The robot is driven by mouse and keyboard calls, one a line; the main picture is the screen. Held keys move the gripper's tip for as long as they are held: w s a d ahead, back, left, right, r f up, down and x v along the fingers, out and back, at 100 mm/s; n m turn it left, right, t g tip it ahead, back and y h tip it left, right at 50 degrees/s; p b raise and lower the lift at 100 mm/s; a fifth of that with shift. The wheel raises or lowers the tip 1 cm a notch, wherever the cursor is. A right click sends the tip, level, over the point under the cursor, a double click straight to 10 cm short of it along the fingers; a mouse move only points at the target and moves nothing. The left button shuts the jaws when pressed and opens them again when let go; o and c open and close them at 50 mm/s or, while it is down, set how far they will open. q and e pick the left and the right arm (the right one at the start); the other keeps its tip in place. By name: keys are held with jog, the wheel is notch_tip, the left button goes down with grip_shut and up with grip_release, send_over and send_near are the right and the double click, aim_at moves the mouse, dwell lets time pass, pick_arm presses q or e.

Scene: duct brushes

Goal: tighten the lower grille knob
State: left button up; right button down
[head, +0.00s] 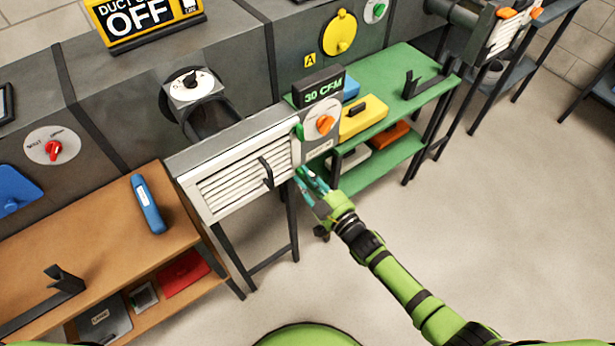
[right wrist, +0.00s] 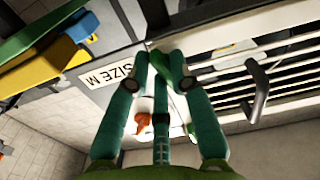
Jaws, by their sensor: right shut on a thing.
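The white slatted grille (head: 232,182) has a black handle (head: 267,172) and sits in a frame at the duct's end. A green knob (head: 299,131) is at the grille's upper right corner. My right gripper (head: 308,180) is at the grille's lower right corner, shut on this knob. The gripper also shows in the right wrist view (right wrist: 160,68). In the head view the fingers largely hide the lower knob. My left gripper is not in view.
A green table (head: 395,88) stands beyond, with a yellow case (head: 362,115). A brown bench (head: 105,235) stands left. The floor in front is clear.

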jog(key=shift+w+r+m, duration=0.1)
jog(key=shift+r+m, duration=0.05)
jog(key=shift+m, duration=0.55)
jog(key=c, duration=1.3)
grip_release()
jog(key=shift+o, duration=0.6)
jog(key=v, duration=1.2)
